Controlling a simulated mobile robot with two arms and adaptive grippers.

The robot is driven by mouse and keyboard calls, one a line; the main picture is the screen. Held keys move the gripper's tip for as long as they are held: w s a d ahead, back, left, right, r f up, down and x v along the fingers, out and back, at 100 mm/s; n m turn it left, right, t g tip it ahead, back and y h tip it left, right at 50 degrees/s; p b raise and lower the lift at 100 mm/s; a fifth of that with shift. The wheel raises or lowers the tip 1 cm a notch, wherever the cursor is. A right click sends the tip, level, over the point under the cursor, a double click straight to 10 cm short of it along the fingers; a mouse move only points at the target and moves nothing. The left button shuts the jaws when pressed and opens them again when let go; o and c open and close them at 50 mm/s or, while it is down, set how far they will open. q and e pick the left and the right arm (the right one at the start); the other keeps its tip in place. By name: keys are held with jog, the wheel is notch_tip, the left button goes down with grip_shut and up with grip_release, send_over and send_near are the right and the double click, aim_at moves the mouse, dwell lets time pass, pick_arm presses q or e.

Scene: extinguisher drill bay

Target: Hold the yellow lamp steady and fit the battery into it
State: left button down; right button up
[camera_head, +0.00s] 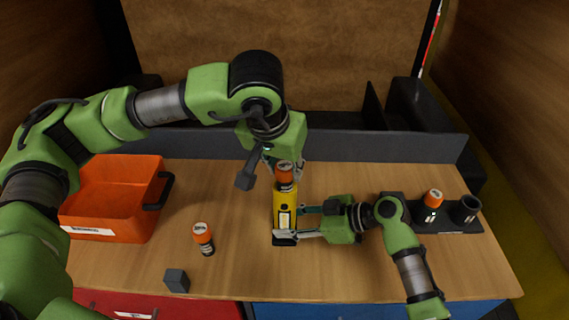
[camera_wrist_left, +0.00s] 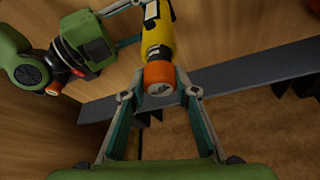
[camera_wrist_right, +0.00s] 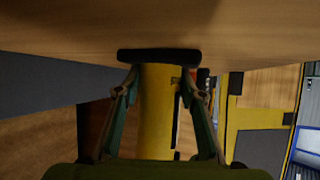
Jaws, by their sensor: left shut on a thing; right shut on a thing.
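The yellow lamp (camera_head: 279,205) stands upright on its dark foot at the middle of the table. My right gripper (camera_head: 288,224) is shut around its body from the right; the right wrist view shows the yellow body (camera_wrist_right: 157,115) between the fingers. My left gripper (camera_head: 275,165) comes from above and is shut on an orange-topped battery (camera_head: 285,175). This battery is in line with the lamp at its upper end. In the left wrist view its orange end (camera_wrist_left: 160,76) is between the fingers, close to the yellow body (camera_wrist_left: 157,40). How deep it sits cannot be told.
Another orange-topped battery (camera_head: 203,239) stands left of the lamp, near a grey cube (camera_head: 176,281). An orange bin (camera_head: 115,225) is at the left. A black holder (camera_head: 448,222) at the right bears an orange-topped battery (camera_head: 433,199). A grey panel (camera_head: 370,147) runs along the back.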

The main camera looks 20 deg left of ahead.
pick_arm(q)
jog(key=shift+f, duration=1.15)
dwell(0.4)
jog(key=shift+r, duration=0.3)
dwell(0.5)
jog(key=c, duration=1.5)
grip_release()
jog(key=v, duration=1.2)
pick_arm(e)
jog(key=o, duration=0.9)
pick_arm(q)
jog(key=shift+w, duration=0.1)
pick_arm(e)
jog(key=shift+d, duration=0.1)
